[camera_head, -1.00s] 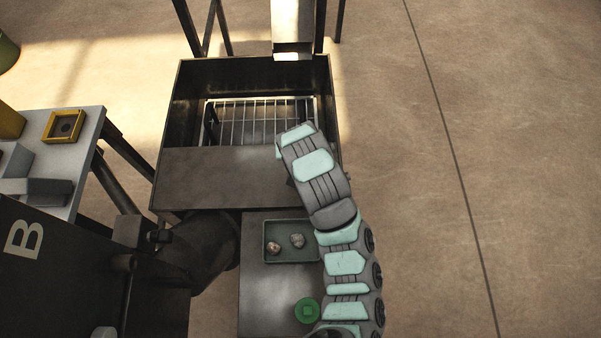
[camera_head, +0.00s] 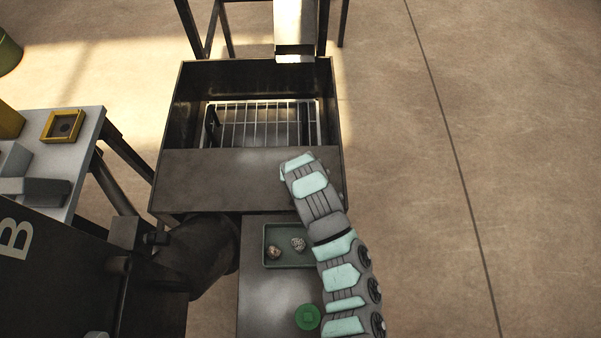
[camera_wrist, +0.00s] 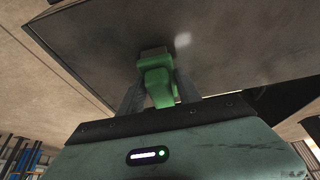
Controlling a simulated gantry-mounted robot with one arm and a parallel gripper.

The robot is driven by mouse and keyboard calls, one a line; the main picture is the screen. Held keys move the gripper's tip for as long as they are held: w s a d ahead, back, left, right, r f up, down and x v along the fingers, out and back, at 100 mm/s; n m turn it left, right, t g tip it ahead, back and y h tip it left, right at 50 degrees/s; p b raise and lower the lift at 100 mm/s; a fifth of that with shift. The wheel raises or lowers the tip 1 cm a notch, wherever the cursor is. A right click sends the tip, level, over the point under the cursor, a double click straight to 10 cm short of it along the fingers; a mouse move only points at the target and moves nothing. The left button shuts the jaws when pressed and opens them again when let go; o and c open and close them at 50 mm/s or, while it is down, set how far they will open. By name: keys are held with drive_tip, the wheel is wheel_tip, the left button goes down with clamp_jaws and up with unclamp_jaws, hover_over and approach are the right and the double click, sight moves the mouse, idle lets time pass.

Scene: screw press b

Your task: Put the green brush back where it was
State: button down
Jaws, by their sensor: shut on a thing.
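The green brush (camera_wrist: 158,85) is held upright in the picture between the two grey fingers of my gripper (camera_wrist: 157,97) in the wrist view. Its brown end points at a dark flat metal surface (camera_wrist: 215,50). I cannot tell whether the two touch. In the head view my arm's end hides the gripper and the brush, over the right part of the box's flat front plate (camera_head: 225,180). A round green disc with a square mark (camera_head: 307,317) lies on the grey bench (camera_head: 270,290) at the bottom, beside my arm.
A green-grey tray (camera_head: 268,261) with two small lumps lies on the bench, close to my arm. Behind the plate is an open box with a wire grate (camera_head: 262,125). A table with a yellow square holder (camera_head: 63,126) stands left. The floor right is clear.

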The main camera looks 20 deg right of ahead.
drive_tip(key=c, duration=0.8)
unclamp_jaws()
drive_tip(key=shift+f, duration=0.15)
drive_tip(key=shift+c, duration=0.2)
